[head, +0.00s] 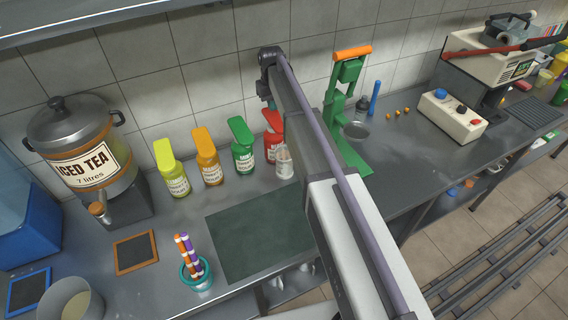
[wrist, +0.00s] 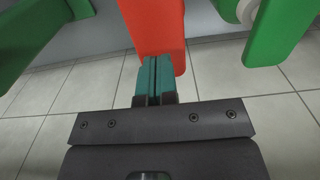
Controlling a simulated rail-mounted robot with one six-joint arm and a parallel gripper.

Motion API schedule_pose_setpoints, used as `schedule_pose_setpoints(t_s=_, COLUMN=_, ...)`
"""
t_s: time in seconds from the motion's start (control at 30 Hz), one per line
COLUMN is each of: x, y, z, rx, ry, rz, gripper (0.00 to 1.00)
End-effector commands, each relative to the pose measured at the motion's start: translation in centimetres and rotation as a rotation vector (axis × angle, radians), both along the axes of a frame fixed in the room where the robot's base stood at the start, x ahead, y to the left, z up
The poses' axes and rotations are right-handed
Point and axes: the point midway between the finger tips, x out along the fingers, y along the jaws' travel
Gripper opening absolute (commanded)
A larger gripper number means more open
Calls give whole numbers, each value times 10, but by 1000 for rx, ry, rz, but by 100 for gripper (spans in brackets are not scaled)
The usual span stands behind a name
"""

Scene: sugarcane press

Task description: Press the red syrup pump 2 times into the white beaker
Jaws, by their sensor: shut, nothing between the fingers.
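The red syrup pump (head: 271,147) stands on the counter near the tiled wall, fourth in the row of bottles and partly hidden by my arm. Its red head fills the top middle of the wrist view (wrist: 155,22). The white beaker (head: 284,163) stands just in front of the red bottle, and part of it is hidden by my arm. My gripper (wrist: 158,62) is shut and empty. Its teal fingertips overlap the red head in the wrist view; whether they touch it I cannot tell. In the head view, my gripper is above the red pump.
A green mint pump (head: 242,158) stands left of the red one, then orange (head: 207,158) and yellow (head: 172,170) ones. The green press (head: 345,105) stands to the right. A dark mat (head: 245,235) lies in front. An iced tea dispenser (head: 75,150) is far left.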

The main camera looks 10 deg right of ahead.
Motion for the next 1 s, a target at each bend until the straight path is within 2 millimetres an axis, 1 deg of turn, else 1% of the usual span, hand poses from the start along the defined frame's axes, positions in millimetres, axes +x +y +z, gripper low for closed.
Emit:
schedule_pose_setpoints(t_s=0.37, x=0, y=0, z=-1, rx=0, ry=0, rz=0, gripper=0)
schedule_pose_setpoints(t_s=1.0, x=0, y=0, z=-23, rx=0, ry=0, rz=0, gripper=0)
